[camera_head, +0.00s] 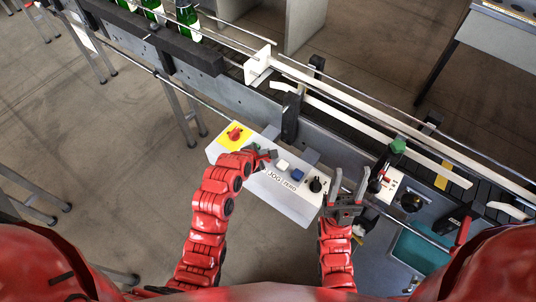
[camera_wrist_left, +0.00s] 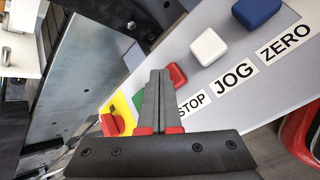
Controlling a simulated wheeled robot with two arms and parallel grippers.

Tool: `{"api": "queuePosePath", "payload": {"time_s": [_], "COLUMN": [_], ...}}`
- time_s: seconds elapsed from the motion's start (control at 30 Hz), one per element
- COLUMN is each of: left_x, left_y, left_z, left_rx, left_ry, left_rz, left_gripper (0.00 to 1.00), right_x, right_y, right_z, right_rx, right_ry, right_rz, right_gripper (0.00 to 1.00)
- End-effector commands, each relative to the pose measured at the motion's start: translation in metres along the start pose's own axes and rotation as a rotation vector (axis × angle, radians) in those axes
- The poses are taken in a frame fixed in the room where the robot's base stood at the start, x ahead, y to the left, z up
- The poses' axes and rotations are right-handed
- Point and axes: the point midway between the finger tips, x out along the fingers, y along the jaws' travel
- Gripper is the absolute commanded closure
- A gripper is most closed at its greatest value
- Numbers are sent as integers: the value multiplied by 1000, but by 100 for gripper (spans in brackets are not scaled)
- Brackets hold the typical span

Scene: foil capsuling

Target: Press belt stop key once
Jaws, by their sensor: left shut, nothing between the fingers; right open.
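The control box (camera_head: 290,207) is pale, with a row of keys. In the left wrist view, the red stop key (camera_wrist_left: 178,75) sits above the partly covered STOP label (camera_wrist_left: 193,104). My left gripper (camera_wrist_left: 159,73) is shut and empty, its fingertips overlapping the left side of the red key; I cannot tell whether they touch. In the head view the left gripper (camera_head: 264,157) is over the box, left of the white key. My right gripper (camera_head: 350,179) is open and empty, right of the box.
The white jog key (camera_wrist_left: 208,46) and blue zero key (camera_wrist_left: 250,10) are right of the red key. A green key (camera_wrist_left: 138,101) and red rotary switch (camera_wrist_left: 116,122) are left. The conveyor (camera_head: 330,115) runs behind the box; green bottles (camera_head: 188,18) stand upper left.

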Motion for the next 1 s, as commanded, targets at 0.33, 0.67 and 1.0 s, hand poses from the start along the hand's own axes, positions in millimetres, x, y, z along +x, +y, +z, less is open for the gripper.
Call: {"api": "queuePosePath", "payload": {"time_s": [0.33, 0.67, 1.0], "left_x": [3, 4, -6], "left_y": [-2, -3, 4], "left_z": [-3, -4, 4], "left_rx": [0, 1, 0], "left_ry": [2, 2, -1], "left_rz": [-1, 0, 2], "left_gripper": [100, 100, 100], "right_x": [-2, -2, 8], "right_y": [0, 0, 0], "right_z": [0, 0, -1], "right_rx": [0, 0, 0], "right_ry": [0, 0, 0], "right_rz": [0, 0, 0], "right_gripper": [50, 50, 50]}}
